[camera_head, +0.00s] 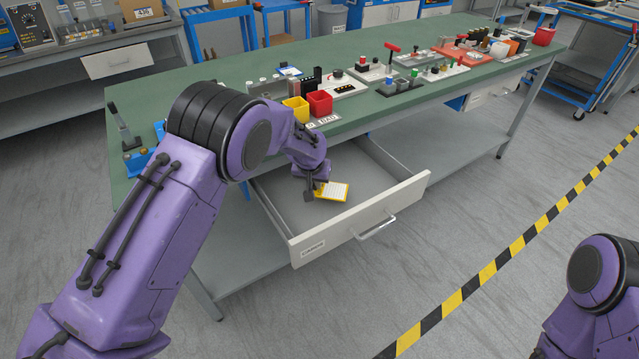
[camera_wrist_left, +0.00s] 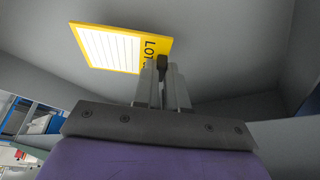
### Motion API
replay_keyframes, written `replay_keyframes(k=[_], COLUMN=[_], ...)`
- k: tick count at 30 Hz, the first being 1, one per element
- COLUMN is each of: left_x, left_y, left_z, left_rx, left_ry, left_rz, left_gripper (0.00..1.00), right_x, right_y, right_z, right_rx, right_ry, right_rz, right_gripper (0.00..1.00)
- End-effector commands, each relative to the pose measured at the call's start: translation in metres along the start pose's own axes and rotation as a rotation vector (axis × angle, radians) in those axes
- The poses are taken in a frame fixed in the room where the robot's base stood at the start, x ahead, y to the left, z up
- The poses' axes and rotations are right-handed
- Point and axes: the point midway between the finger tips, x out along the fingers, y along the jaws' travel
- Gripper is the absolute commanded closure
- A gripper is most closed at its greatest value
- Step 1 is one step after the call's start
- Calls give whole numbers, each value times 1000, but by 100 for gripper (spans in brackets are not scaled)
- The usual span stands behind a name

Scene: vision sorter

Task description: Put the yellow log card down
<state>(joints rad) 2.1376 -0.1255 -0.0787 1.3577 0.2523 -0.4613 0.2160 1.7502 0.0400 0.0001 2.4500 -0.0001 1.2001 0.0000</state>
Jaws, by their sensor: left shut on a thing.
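The yellow log card (camera_head: 333,191) has a white lined face and shows at the open drawer (camera_head: 300,215) under the green bench. In the left wrist view the card (camera_wrist_left: 110,48) shows "LOT" lettering along the edge nearest the fingers. My left gripper (camera_head: 314,191) is shut on that edge, and its fingertips also show in the left wrist view (camera_wrist_left: 163,70). The card is inside the drawer's outline. I cannot tell whether it touches the drawer floor. My right gripper is out of view; only part of my right arm shows at the lower right.
The drawer's front panel (camera_head: 360,220) stands pulled out with a handle. The green bench top (camera_head: 380,115) above holds a yellow bin (camera_head: 296,109), a red bin (camera_head: 320,103) and several fixtures. The rest of the drawer looks empty. A yellow-black floor stripe (camera_head: 500,260) runs at right.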

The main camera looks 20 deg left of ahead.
Motion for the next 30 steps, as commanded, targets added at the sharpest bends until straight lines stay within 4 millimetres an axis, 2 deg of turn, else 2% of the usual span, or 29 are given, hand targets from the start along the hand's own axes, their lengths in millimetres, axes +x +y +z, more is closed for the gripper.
replay_keyframes(k=[1,4,13,16,25,27,28,30], left_x=[12,25,40,49,52,52,52,52], left_y=[0,1,1,1,1,1,1,1], left_z=[5,10,-29,-23,-22,-22,-22,-22], left_rx=[1,1,2,2,1,1,1,1], left_ry=[-2,1,3,0,1,2,1,1], left_rz=[0,1,1,1,1,1,1,1], left_gripper=[100,100,100,100,100,72,63,63], right_x=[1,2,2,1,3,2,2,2], right_y=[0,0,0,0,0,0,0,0], right_z=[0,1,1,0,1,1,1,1], right_rx=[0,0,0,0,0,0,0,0], right_ry=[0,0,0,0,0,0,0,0], right_rz=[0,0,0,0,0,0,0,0], right_gripper=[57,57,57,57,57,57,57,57])
